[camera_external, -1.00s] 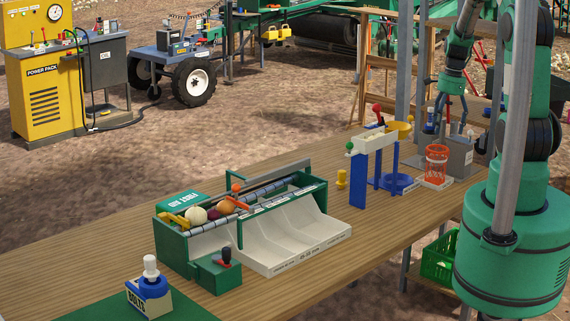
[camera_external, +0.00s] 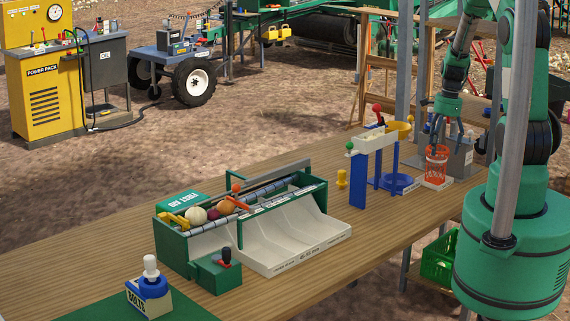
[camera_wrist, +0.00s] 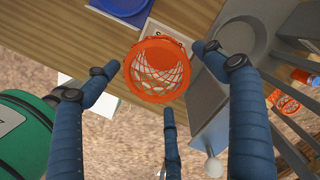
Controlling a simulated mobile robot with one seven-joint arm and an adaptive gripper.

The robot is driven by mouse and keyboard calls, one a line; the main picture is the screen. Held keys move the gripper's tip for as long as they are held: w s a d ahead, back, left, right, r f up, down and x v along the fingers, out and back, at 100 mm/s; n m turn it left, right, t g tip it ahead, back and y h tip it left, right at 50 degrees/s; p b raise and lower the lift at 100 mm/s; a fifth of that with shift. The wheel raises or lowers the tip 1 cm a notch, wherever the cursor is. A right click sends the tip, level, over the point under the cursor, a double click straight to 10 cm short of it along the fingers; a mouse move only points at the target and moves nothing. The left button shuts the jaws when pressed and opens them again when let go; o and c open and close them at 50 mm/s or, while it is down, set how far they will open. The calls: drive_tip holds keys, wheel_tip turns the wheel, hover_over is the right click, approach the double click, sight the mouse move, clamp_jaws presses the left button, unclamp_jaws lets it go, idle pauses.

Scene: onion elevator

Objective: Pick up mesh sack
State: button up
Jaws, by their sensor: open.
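The mesh sack (camera_external: 437,163) is an orange-red open net with a round rim, upright on a small white labelled base at the right end of the wooden bench. In the wrist view the mesh sack (camera_wrist: 157,72) shows from above, its rim between my fingertips. My gripper (camera_external: 450,144) points down just above and around the sack's top. In the wrist view my three-fingered gripper (camera_wrist: 156,68) is spread open, with fingers left, right and below the rim. I cannot tell whether any finger touches it.
A stand with a white trough (camera_external: 372,138) and a blue ring (camera_external: 397,183) is left of the sack. A grey box (camera_external: 458,157) stands close on its right. A green crate (camera_external: 438,258) is below the bench.

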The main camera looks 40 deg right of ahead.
sight(437, 162)
drive_tip(key=shift+f, duration=0.45)
drive_tip(key=shift+w+a+f+b, duration=0.1)
drive_tip(key=shift+a+f+b, duration=0.05)
drive_tip(key=shift+f, duration=0.7)
drive_tip(key=shift+w+a+f+b, duration=0.1)
drive_tip(key=shift+f+b, duration=0.1)
drive_tip(key=shift+f, duration=0.7)
drive_tip(key=shift+w+a+f+b, duration=0.1)
drive_tip(key=shift+a+f+b, duration=0.05)
drive_tip(key=shift+f, duration=0.7)
drive_tip(key=shift+c, duration=0.3)
drive_tip(key=c, duration=1.2)
